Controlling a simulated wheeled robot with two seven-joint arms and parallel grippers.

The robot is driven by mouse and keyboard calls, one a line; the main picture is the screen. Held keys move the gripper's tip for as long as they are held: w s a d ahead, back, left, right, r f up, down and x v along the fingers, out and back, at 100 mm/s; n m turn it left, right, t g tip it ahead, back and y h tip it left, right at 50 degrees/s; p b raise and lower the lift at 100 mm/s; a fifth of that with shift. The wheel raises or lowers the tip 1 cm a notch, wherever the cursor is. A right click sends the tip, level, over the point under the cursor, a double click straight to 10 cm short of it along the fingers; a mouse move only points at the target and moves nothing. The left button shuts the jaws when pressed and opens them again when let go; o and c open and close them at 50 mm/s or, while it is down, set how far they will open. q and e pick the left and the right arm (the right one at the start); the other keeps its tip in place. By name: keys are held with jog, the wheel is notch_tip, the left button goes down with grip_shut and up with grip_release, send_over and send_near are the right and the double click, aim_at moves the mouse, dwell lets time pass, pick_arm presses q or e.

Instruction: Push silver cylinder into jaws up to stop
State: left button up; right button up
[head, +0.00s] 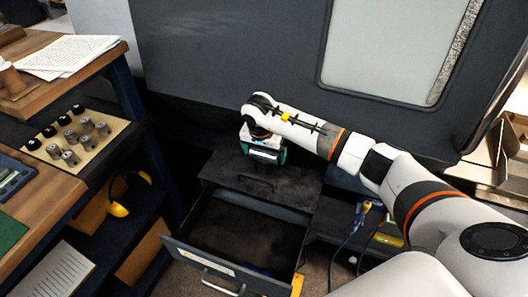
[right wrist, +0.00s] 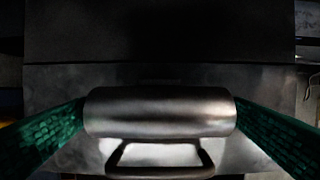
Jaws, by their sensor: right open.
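A silver cylinder (right wrist: 160,111) lies crosswise between the two green finger pads of my right gripper (right wrist: 160,125) in the right wrist view. The pads stand at its two ends. I cannot tell whether they touch it. The gripper is open. In the head view my right gripper (head: 264,156) points down above the dark top of a drawer cabinet (head: 290,187). The jaws named in the task show in neither view. My left gripper is out of view.
The cabinet's drawer (head: 238,232) is pulled out, with a handle in front. A board (head: 91,158) with several black and silver pieces lies on the wooden bench at left. A large dark machine panel (head: 220,60) with a window rises behind my right arm.

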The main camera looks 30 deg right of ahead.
jog(key=shift+r, duration=0.1)
notch_tip(320, 180, up, 12)
jog(key=s+a+b, duration=0.1)
jog(key=b, duration=0.1)
jog(key=shift+s+a+f+b, duration=0.2)
jog(key=shift+s+a+b, duration=0.1)
jog(key=shift+a+b, duration=0.05)
